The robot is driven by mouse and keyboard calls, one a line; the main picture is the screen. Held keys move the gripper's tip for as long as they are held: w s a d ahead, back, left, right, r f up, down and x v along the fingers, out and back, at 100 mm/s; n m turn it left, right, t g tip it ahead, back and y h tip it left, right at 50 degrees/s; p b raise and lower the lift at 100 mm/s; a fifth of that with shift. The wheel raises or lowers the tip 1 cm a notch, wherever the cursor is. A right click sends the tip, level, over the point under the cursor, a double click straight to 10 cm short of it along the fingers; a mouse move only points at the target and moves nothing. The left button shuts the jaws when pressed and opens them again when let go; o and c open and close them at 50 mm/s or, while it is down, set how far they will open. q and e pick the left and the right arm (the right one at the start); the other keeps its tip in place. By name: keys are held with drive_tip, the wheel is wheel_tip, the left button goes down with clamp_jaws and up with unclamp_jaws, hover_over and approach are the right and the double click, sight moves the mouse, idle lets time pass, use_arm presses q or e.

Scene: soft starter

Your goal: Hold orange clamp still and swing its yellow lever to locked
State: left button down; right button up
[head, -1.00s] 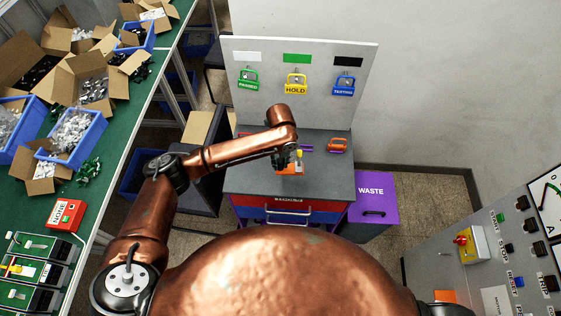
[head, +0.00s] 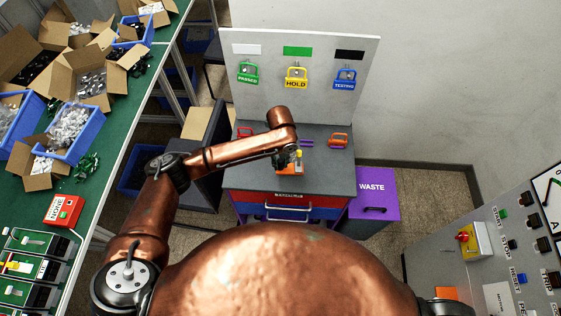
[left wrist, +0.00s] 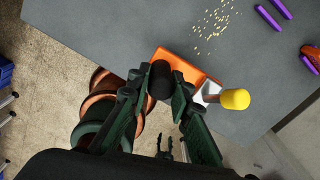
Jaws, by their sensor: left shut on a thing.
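The orange clamp (head: 289,169) is on the grey workbench top (head: 325,176), partly hidden by my left arm in the head view. In the left wrist view, the clamp's orange plate (left wrist: 201,74) lies beyond my fingers. Its yellow lever (left wrist: 235,99) sticks out to the right of the plate, and its yellow tip (head: 299,154) also shows in the head view. My left gripper (left wrist: 160,78) is shut on a dark, rounded part at the clamp's left end. My right gripper is not in view.
Purple bars (left wrist: 273,14), an orange object (head: 338,140) and small pale bits (left wrist: 215,27) lie on the bench. A board with hanging tags (head: 318,105) stands behind. A purple waste bin (head: 371,203) stands at right. A green table (head: 105,165) with boxes is at left.

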sight(281, 168)
use_arm(q)
drive_tip(key=shift+f+b, duration=1)
drive_tip(key=shift+f, duration=1.3)
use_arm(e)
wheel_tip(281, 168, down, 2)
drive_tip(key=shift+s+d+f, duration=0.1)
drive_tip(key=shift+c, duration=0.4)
